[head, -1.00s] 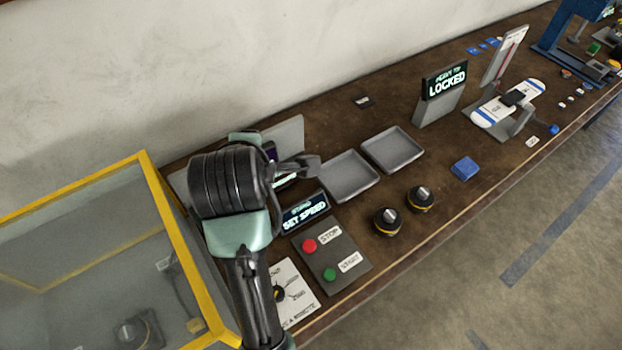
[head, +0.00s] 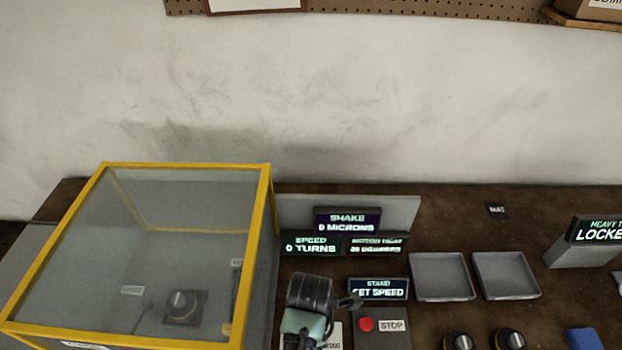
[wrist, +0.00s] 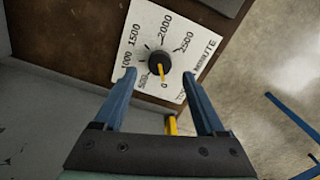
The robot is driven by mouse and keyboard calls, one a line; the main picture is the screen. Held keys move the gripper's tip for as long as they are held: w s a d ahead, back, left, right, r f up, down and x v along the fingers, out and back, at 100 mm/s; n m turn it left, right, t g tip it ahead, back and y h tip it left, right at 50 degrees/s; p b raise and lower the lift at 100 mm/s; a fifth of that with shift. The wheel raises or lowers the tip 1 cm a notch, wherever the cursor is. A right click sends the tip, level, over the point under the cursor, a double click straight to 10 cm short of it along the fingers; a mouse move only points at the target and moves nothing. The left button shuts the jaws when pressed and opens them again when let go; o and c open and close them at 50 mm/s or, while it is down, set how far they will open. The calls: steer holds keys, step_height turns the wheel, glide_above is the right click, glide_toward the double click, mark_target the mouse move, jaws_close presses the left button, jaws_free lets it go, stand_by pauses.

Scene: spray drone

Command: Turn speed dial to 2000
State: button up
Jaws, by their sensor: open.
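The speed dial's black knob (wrist: 158,63) with a yellow pointer sits on a white plate (wrist: 180,30) in the wrist view. The pointer is at or close to 0. My gripper (wrist: 162,80) is open and empty, its two blue fingers spread wide below the knob in the picture. I cannot tell how far above the plate the tips are. In the head view my arm hides most of the dial; only a sliver of the plate (head: 334,334) shows. The speed display (head: 311,245) reads 0 turns.
A yellow-framed clear box (head: 150,240) stands left of the dial. A panel with a red STOP button (head: 366,324) is just right of my arm. A "set speed" sign (head: 378,289) and two grey trays (head: 443,298) (head: 506,296) are near it.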

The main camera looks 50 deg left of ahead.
steer(key=shift+f, duration=1.95)
jaws_close()
